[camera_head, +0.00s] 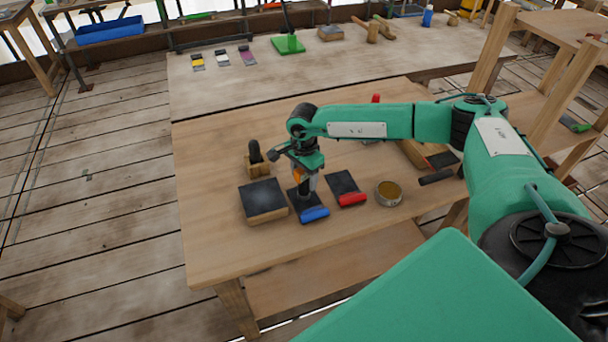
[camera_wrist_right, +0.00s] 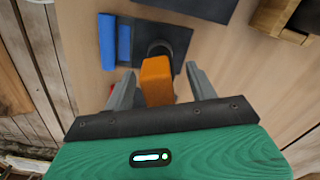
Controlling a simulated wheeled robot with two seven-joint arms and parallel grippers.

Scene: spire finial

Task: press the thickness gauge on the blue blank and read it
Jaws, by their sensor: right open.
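The blue blank is a dark slab with a blue end (camera_head: 314,214). It lies on the near part of the wooden table, and its dark face (camera_wrist_right: 178,40) and blue end (camera_wrist_right: 107,42) show in the right wrist view. The thickness gauge (camera_wrist_right: 157,80), orange with a black round foot, stands over the dark face; I cannot tell if the foot presses on it. A bit of its orange body (camera_head: 297,175) shows in the head view. My right gripper (camera_wrist_right: 160,88) is open, pointing down, with a finger apart on each side of the gauge. My left gripper is out of view.
A dark slab on a wooden block (camera_head: 263,200) lies left of the blank, and a red-ended blank (camera_head: 350,197) lies right. A round tin (camera_head: 389,193) is further right. A wooden holder with a black knob (camera_head: 258,165) stands behind. The table's left front is clear.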

